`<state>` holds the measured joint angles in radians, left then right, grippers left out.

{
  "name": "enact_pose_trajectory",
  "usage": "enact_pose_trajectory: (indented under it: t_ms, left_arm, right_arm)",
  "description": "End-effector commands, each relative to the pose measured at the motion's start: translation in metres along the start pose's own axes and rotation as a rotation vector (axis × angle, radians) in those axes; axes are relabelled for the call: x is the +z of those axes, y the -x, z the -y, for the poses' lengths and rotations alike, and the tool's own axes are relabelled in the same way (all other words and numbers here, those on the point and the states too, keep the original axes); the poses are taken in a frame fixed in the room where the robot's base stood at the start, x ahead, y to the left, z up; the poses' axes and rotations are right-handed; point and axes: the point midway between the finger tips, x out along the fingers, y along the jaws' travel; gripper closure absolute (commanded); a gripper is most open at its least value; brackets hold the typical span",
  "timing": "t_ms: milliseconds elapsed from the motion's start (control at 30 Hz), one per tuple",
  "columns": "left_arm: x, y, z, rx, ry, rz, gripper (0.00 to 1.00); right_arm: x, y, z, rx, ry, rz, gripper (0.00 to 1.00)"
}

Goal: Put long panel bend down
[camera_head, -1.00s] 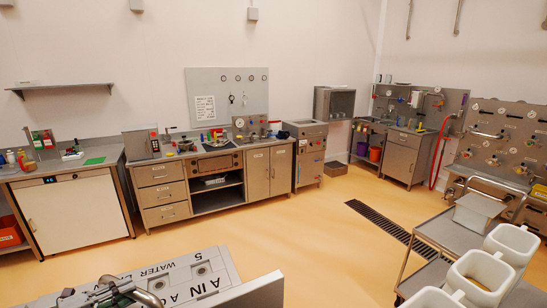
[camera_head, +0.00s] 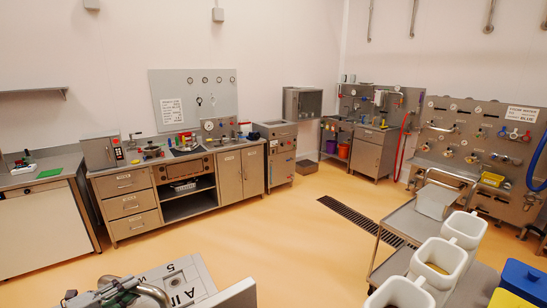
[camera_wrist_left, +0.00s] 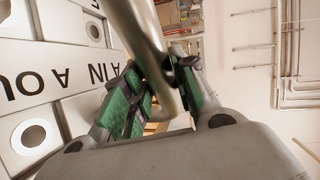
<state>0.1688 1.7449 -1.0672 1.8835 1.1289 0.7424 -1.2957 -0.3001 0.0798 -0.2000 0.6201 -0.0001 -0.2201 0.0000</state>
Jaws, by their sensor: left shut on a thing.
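The long panel bend (camera_head: 150,292) is a shiny curved metal pipe at the bottom left of the head view, partly cut off by the frame. My left gripper (camera_head: 118,290) is shut on it. In the left wrist view the pipe (camera_wrist_left: 143,38) comes down from the top and curves between the green-padded fingers of my left gripper (camera_wrist_left: 160,98). The lettered flow panel (camera_head: 180,280) lies close beside the held bend. Its round ports (camera_wrist_left: 34,137) show at the left in the wrist view. My right gripper is not in view.
A steel trolley (camera_head: 402,218) at the right carries white tubs (camera_head: 398,293) and a metal box (camera_head: 435,200). A blue bin (camera_head: 522,280) is at lower right. A steel bench (camera_head: 128,204) lines the back wall. The floor (camera_head: 290,245) between is clear apart from a drain grate (camera_head: 360,220).

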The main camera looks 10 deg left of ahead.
Motion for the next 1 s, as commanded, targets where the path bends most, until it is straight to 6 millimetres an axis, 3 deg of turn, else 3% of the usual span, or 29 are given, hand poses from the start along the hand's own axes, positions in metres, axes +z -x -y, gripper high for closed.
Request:
enact_pose_trajectory:
  t_ms: [567,1000]
  left_arm:
    - [-0.001,-0.045,0.011,-0.006,0.0,-0.001,1.0]
    - [0.001,-0.054,-0.012,-0.004,0.0,0.001,1.0]
  right_arm:
    - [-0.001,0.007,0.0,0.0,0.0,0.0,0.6]
    - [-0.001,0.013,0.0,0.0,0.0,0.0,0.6]
